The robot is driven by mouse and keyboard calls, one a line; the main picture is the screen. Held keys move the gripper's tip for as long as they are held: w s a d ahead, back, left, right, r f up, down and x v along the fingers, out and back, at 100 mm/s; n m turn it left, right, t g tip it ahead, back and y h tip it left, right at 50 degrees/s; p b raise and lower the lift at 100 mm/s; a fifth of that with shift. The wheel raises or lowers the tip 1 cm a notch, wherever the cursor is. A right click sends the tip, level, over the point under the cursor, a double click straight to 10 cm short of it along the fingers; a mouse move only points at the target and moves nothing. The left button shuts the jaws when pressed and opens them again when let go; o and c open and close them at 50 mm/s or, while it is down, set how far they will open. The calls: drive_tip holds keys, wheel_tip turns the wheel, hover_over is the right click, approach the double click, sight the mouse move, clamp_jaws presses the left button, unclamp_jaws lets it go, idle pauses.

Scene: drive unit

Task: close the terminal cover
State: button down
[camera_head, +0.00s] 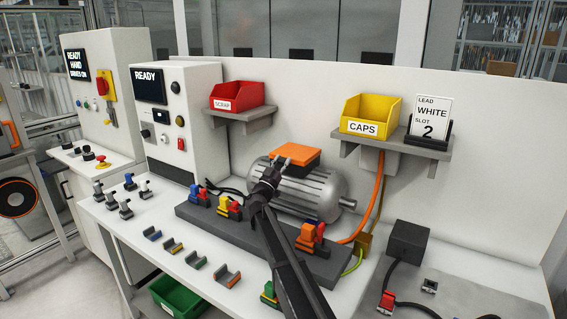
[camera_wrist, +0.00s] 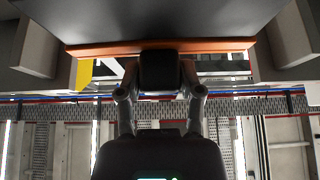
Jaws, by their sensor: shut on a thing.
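The orange terminal cover (camera_head: 299,154) sits on top of the ribbed grey motor (camera_head: 318,190) in the head view. It looks roughly flat there, but I cannot tell whether it is fully seated. My gripper (camera_head: 273,168) is at the cover's left side, low against the motor. In the wrist view an orange edge (camera_wrist: 215,45) with a large dark surface crosses the top of the picture. The two fingers of my gripper (camera_wrist: 160,88) are closed around a dark block (camera_wrist: 160,70) at the middle of that edge. The terminals are hidden.
A red scrap bin (camera_head: 237,96) and a yellow caps bin (camera_head: 370,115) stand on shelves behind the motor. A white card reading "LEAD WHITE SLOT 2" (camera_head: 431,118) is at right. Colored clamps and brackets (camera_head: 228,276) lie along the bench front. An orange cable (camera_head: 376,205) runs right of the motor.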

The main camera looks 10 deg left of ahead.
drive_tip(key=shift+s+d+f, duration=0.15)
drive_tip(key=shift+d+f, duration=0.1)
drive_tip(key=shift+f, duration=0.05)
drive_tip(key=shift+c, duration=1.2)
unclamp_jaws()
drive_tip(key=shift+a, duration=0.1)
drive_tip(key=shift+w+r, duration=0.15)
drive_tip(key=shift+w, duration=0.05)
